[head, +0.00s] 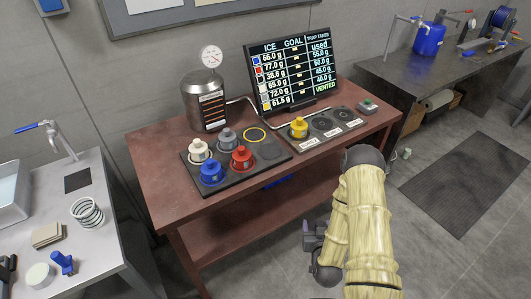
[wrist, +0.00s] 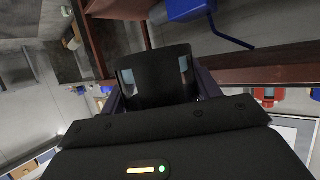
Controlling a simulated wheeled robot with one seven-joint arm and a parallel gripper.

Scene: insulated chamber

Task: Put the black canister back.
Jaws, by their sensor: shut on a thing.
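My gripper (head: 314,238) hangs low in front of the red-brown table. In the wrist view its fingers are closed on a black canister (wrist: 157,78), which shows as a dark body between them. The head view does not show the canister clearly; my arm and gripper cover that area. The black tray (head: 232,181) on the table holds white (head: 198,153), grey (head: 227,139), blue (head: 211,173) and red (head: 241,160) canisters. A yellow-ringed place (head: 255,134) and a plain round place (head: 270,151) on it are empty. A yellow canister (head: 298,129) stands on the second dark plate (head: 309,143).
A metal vessel with a gauge (head: 206,100) and a display board (head: 293,72) stand behind the trays. A thin pipe runs from the vessel over the tabletop. The table edge (wrist: 265,58) is near my gripper. A sink bench (head: 100,225) stands left.

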